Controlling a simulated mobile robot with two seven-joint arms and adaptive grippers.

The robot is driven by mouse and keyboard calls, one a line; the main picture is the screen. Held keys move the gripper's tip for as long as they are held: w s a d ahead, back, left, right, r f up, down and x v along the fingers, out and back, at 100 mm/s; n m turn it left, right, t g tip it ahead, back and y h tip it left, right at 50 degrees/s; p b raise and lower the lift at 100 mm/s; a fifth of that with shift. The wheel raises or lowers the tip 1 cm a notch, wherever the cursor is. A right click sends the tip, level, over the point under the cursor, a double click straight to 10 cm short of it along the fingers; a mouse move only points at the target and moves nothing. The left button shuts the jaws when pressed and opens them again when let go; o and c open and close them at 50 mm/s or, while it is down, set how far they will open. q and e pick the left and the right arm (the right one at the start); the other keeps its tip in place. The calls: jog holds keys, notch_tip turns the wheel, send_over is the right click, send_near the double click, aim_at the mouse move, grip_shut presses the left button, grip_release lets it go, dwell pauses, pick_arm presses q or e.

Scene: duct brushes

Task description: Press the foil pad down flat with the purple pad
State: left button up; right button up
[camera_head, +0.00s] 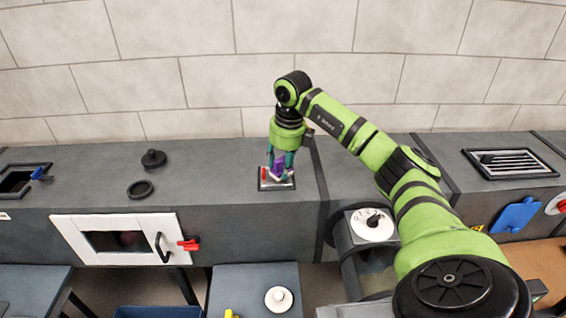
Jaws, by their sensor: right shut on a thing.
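My right gripper (279,168) points down over the duct top, shut on the purple pad (276,163). The foil pad (287,184) shows as a silvery patch inside a dark square frame on the duct top, directly below the purple pad. The gripper and purple pad hide part of the foil pad. I cannot tell whether the purple pad touches it or how flat the foil lies. A small red piece (264,172) shows at the left of the gripper. My left gripper is not in view.
The grey duct (225,165) runs along a block wall. A black knob (154,159) and black ring (140,189) sit on it at left. A white hatch door (175,235) is on its front, a vent grille (510,162) at right. A white lidded item (278,298) stands on a lower table.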

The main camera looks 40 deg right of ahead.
jog(key=shift+f+b, duration=0.3)
jog(key=shift+f, duration=0.3)
dwell(1.1)
jog(key=shift+r, duration=0.1)
notch_tip(320, 180, up, 7)
jog(key=p, duration=0.6)
jog(key=shift+c, duration=0.2)
jog(key=shift+c, duration=0.6)
jog(key=shift+w+d+f+b, duration=0.15)
jog(key=shift+f+b, duration=0.35)
jog(key=shift+f, duration=0.5)
jog(key=shift+w+d+f+b, duration=0.15)
jog(key=shift+f+b, duration=0.3)
jog(key=shift+f, duration=0.55)
jog(key=shift+w+d+f+b, duration=0.15)
jog(key=shift+f+b, duration=0.35)
jog(key=shift+f, duration=0.5)
jog(key=shift+a+f, duration=0.1)
jog(key=shift+f, duration=0.4)
